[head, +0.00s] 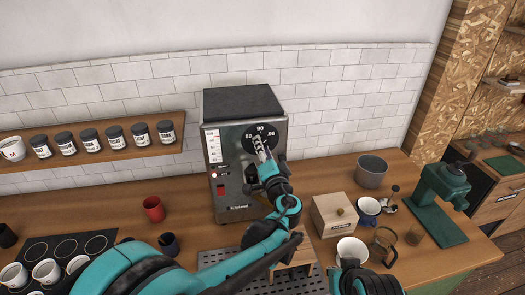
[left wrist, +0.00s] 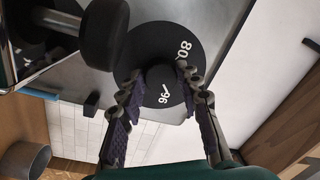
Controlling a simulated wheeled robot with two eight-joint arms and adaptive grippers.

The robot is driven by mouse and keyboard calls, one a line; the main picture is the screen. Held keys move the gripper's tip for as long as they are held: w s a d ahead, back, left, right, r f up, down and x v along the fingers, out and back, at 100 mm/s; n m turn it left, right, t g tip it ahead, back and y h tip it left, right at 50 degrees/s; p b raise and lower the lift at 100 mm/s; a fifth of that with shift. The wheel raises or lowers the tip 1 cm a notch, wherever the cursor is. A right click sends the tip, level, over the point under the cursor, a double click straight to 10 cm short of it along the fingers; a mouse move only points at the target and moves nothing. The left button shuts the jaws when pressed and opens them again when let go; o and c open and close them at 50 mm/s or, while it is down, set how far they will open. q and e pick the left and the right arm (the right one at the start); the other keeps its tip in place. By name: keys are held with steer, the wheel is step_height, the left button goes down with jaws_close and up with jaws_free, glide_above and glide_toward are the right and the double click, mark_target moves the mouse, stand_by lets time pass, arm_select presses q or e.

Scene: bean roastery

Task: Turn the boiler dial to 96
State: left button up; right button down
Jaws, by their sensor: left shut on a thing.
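The boiler dial (head: 249,134) is a round dark disc with white numbers on the front of the steel boiler (head: 228,190). It also shows in the left wrist view (left wrist: 192,40), where 80 and 96 can be read. My left gripper (head: 264,154) is shut on the dial's dark central knob (left wrist: 161,76), one finger on each side. In the left wrist view a small white mark shows on the knob's side near 96. In the head view the gripper hides the knob and part of the disc.
A red cup (head: 153,209) stands left of the boiler. A shelf (head: 100,154) of jars hangs on the left wall.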

arm_select(q)
steer(key=shift+m, duration=1.2)
steer(key=o, duration=1.2)
steer(key=shift+c, duration=0.2)
steer(key=shift+s, duration=0.15)
steer(key=v, duration=1.1)
steer(key=shift+s, duration=0.4)
steer(key=shift+d+f, duration=0.1)
